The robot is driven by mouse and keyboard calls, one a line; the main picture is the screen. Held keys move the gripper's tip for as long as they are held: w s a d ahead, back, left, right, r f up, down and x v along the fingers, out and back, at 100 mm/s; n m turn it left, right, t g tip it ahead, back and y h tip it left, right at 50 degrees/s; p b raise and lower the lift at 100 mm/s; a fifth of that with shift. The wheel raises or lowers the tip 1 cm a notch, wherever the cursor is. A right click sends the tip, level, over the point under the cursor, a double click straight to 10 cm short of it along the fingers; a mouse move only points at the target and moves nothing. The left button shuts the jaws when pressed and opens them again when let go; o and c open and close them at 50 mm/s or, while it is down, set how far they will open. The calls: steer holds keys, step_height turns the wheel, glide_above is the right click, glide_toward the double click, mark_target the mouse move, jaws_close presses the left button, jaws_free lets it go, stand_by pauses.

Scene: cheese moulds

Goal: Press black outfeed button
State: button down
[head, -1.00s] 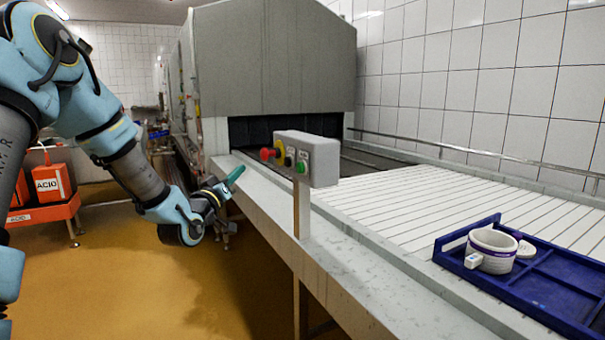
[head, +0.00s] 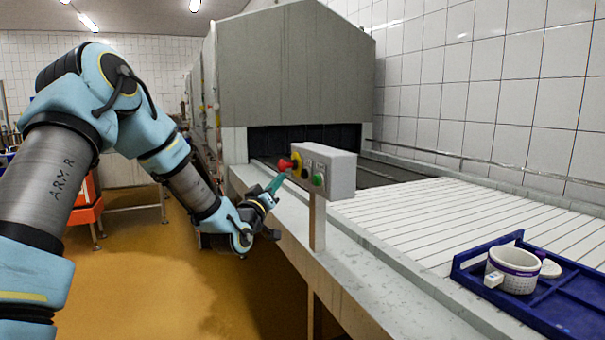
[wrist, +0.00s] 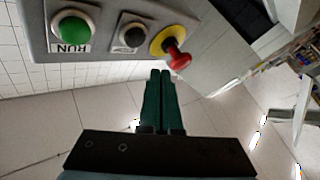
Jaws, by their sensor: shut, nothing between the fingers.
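A grey control box (head: 342,176) stands on a post at the conveyor's edge. Its face carries a black button (head: 304,173) between a red mushroom button on a yellow collar (head: 285,164) and a green button (head: 318,180). In the wrist view the black button (wrist: 133,36) sits up and left of my fingertips, between the green RUN button (wrist: 72,28) and the red knob (wrist: 179,59). My gripper (head: 279,180) has its green fingers shut and empty, tips just in front of the box by the red button. In the wrist view the closed fingers (wrist: 160,74) point towards the box's edge. I cannot tell any contact.
A blue tray (head: 470,270) at the right holds a white mould with a purple band (head: 513,270). The slatted conveyor (head: 450,212) runs into a grey tunnel housing (head: 290,70). An orange container (head: 86,195) stands at the left. Yellow floor lies open in front.

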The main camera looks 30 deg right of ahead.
steer(key=shift+s+d+b, duration=0.15)
steer(key=shift+d+b, duration=0.1)
steer(key=shift+d, duration=0.65)
steer(key=shift+s+d+b, duration=0.1)
steer(key=shift+d+b, duration=0.1)
steer(key=shift+d, duration=0.65)
steer(key=shift+d, duration=0.1)
stand_by(0.6)
steer(key=shift+d+b, duration=0.35)
steer(key=shift+s+d, duration=0.1)
steer(key=shift+d, duration=0.4)
stand_by(0.7)
steer(key=shift+a, duration=0.1)
steer(key=shift+a+b, duration=0.5)
steer(key=shift+a, duration=0.35)
steer(key=shift+w+a+b, duration=0.2)
steer(key=shift+a+b, duration=0.05)
steer(key=shift+a, duration=1)
steer(key=shift+w+a+b, duration=0.2)
steer(key=shift+a, duration=1)
